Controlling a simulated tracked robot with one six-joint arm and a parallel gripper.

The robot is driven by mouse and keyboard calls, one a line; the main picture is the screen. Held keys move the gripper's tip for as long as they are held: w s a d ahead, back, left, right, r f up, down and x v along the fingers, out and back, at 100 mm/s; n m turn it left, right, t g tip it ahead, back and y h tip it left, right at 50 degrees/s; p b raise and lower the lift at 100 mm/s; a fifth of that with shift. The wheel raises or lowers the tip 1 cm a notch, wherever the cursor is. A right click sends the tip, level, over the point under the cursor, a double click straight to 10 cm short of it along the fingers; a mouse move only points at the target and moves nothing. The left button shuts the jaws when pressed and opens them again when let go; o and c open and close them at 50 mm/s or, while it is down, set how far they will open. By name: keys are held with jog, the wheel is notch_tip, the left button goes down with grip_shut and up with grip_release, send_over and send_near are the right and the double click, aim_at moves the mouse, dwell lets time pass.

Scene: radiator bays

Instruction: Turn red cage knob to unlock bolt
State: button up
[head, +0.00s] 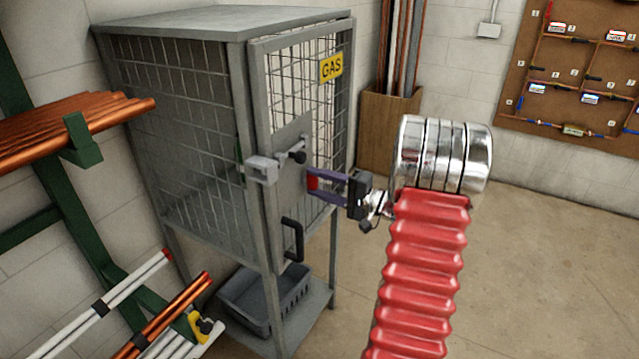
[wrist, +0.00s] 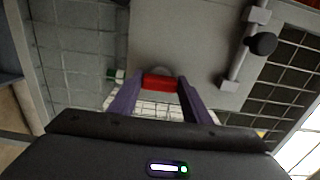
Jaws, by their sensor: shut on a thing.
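The grey mesh cage (head: 188,125) stands left of centre in the head view, with a yellow GAS sign on its door. The red knob (head: 313,181) sits on the door's plate, and it also shows in the wrist view (wrist: 160,83). My gripper (head: 318,182) reaches in from the right with its purple fingers on either side of the knob, shut on it. In the wrist view the fingers (wrist: 160,90) flank the red knob. A bolt with a black knob (head: 297,157) is on the door above and left of it; it also shows in the wrist view (wrist: 262,44).
A black door handle (head: 293,240) is below the plate. A grey crate (head: 265,298) sits on the cage's lower shelf. Copper pipes (head: 75,120) on a green rack stand at left. Floor at right is clear.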

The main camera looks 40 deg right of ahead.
jog(key=shift+a+f, duration=0.1)
jog(key=shift+f, duration=0.1)
jog(key=o, duration=1)
jog(key=shift+r, duration=0.1)
jog(key=shift+o, duration=0.2)
jog(key=shift+s, duration=0.1)
jog(key=v, duration=1.3)
jog(key=shift+s, duration=0.3)
